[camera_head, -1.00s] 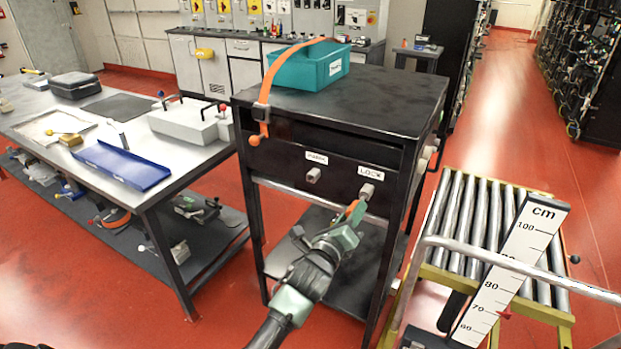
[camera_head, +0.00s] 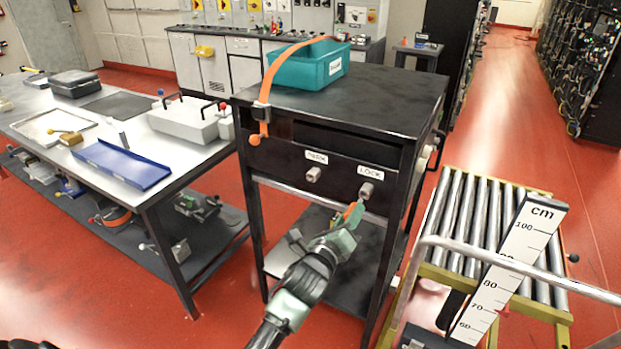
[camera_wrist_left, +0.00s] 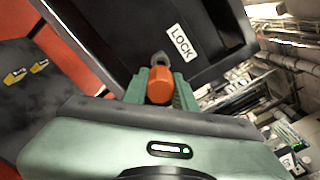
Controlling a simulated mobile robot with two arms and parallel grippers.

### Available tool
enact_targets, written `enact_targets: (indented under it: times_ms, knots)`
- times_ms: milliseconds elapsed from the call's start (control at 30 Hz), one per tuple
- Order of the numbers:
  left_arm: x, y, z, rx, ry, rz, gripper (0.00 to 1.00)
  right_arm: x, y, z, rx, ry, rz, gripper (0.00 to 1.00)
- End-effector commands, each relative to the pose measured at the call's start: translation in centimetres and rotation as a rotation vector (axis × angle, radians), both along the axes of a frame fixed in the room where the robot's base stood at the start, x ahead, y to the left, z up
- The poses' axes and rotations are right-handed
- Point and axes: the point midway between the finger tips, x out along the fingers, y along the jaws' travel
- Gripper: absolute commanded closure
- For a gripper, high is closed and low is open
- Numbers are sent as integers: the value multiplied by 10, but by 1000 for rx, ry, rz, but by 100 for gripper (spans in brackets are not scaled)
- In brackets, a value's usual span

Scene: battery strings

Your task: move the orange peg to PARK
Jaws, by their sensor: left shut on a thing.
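The orange peg (camera_wrist_left: 160,86) sits between the green fingers of my left gripper (camera_wrist_left: 159,93), which is shut on it, just in front of the LOCK label. A grey socket (camera_wrist_left: 160,60) shows right behind the peg; I cannot tell whether the peg is in it. In the head view my left gripper (camera_head: 354,216) is just below the LOCK socket (camera_head: 366,190), on the front of the black cabinet (camera_head: 340,150). The PARK socket (camera_head: 313,174) is to the left of it, under its own label, and nothing is in it. My right gripper is not in view.
An orange strap (camera_head: 267,85) with an orange ball end hangs at the cabinet's left corner, beside the teal bin (camera_head: 307,70). A roller conveyor (camera_head: 470,230) and a cm scale (camera_head: 512,265) stand to the right. The workbench (camera_head: 100,150) is to the left.

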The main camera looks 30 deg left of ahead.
Motion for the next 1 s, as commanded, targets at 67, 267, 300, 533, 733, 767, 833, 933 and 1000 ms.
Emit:
enact_targets:
  times_ms: [67,267,300,533,733,767,833,933,1000]
  knots:
    - [-5,0,1,1,1,1,100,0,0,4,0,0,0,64]
    - [-17,1,2,0,0,0,100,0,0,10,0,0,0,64]
    - [-20,1,2,0,0,0,100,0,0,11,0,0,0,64]
    - [-34,1,1,0,0,0,100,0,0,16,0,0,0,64]
    - [-44,2,1,1,0,0,100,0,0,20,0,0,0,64]
    - [-45,2,1,1,-1,1,100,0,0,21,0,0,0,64]
    - [-46,2,1,1,-1,1,100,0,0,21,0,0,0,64]
    - [-47,2,1,0,-1,0,100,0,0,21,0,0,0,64]
    - [-47,2,1,0,-1,0,100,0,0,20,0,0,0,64]
